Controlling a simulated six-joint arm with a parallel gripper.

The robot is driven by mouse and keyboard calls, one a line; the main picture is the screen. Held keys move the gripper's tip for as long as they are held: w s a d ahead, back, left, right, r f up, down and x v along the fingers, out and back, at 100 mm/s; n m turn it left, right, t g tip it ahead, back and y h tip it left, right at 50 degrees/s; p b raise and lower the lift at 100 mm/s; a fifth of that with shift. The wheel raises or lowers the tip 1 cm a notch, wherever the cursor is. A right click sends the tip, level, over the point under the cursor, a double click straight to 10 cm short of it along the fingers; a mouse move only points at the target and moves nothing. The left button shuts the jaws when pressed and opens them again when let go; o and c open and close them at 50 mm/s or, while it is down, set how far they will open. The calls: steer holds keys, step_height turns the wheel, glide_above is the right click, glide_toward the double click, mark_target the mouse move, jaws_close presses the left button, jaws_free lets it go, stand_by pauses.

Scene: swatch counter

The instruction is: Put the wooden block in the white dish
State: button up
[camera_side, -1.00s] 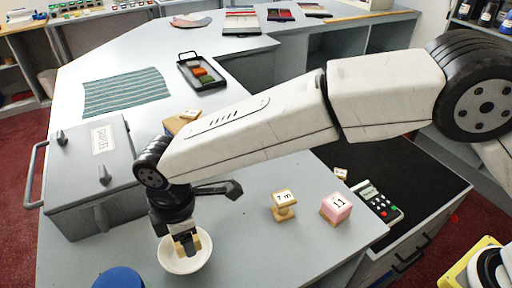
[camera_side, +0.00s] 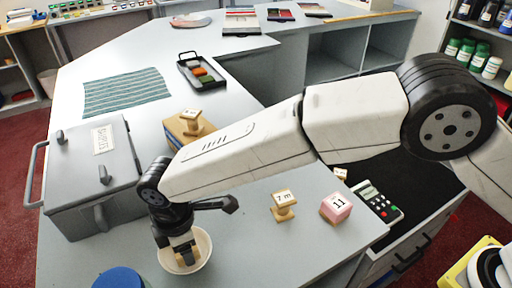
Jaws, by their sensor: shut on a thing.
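The white dish (camera_side: 206,243) stands on the grey counter near the front edge, left of the picture's middle. My gripper (camera_side: 184,256) points down over the dish, with its fingertips inside the rim as seen from here. It is shut on the wooden block (camera_side: 188,259), a small tan piece showing between and beside the dark fingers. The fingers hide much of the block. I cannot tell whether the block touches the dish floor.
A grey lidded box (camera_side: 90,180) stands close left of my gripper. A blue round thing (camera_side: 118,279) is in front. Wooden stamp-like piece (camera_side: 284,205), pink block (camera_side: 336,207) and calculator (camera_side: 379,202) sit to the right. A cardboard box (camera_side: 186,128) stands behind my arm.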

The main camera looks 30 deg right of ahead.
steer(key=shift+f, duration=0.1)
steer(key=o, duration=1)
step_height(320, 180, up, 12)
steer(key=shift+r, duration=0.15)
steer(key=shift+d, duration=0.1)
stand_by(0.5)
